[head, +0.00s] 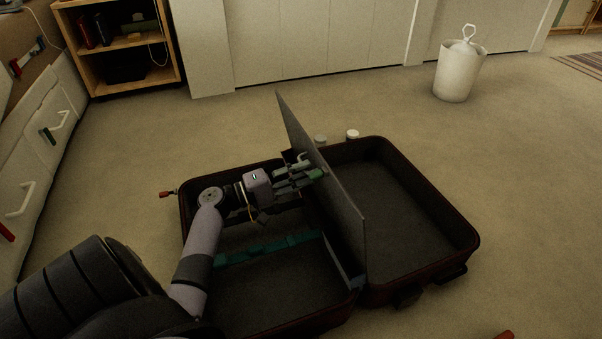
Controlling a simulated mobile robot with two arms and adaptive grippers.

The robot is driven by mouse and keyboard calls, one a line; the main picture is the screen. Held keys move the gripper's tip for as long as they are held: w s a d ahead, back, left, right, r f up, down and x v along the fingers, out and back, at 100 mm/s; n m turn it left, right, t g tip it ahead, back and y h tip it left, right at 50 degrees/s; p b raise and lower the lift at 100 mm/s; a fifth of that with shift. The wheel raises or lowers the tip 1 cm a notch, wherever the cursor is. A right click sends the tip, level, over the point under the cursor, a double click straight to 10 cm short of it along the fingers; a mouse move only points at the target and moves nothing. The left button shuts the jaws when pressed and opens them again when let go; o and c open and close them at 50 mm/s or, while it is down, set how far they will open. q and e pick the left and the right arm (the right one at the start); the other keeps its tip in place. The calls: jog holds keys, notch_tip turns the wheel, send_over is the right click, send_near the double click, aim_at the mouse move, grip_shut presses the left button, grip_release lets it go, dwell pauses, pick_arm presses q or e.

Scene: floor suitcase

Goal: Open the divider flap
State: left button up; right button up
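An open dark suitcase (466,231) lies on the floor with two halves side by side. The grey divider flap (338,200) stands nearly upright along the middle, between the halves. My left gripper (318,172) is over the left half, its fingers pointing right at the flap's left face. The fingertips are at or very near the flap; I cannot tell if they touch it. Whether the fingers are apart is not clear. A teal strap (268,250) crosses the left half. The right half (405,205) looks empty. My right gripper is not in view.
A white bin (456,75) stands at the back right. Two small round white or grey objects (352,134) are just behind the suitcase. A wooden shelf (130,80) and drawers (35,150) are at the left. Open carpet lies right of the suitcase.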

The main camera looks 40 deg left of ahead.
pick_arm(q)
jog(key=s+a+f+b, duration=0.3)
jog(key=s+a+f, duration=0.1)
jog(key=s, duration=0.4)
jog(key=s+a+f+b, duration=0.4)
jog(key=s, duration=0.4)
jog(key=shift+a+f, duration=0.35)
dwell(1.4)
jog(key=shift+w, duration=0.1)
jog(key=shift+a, duration=0.1)
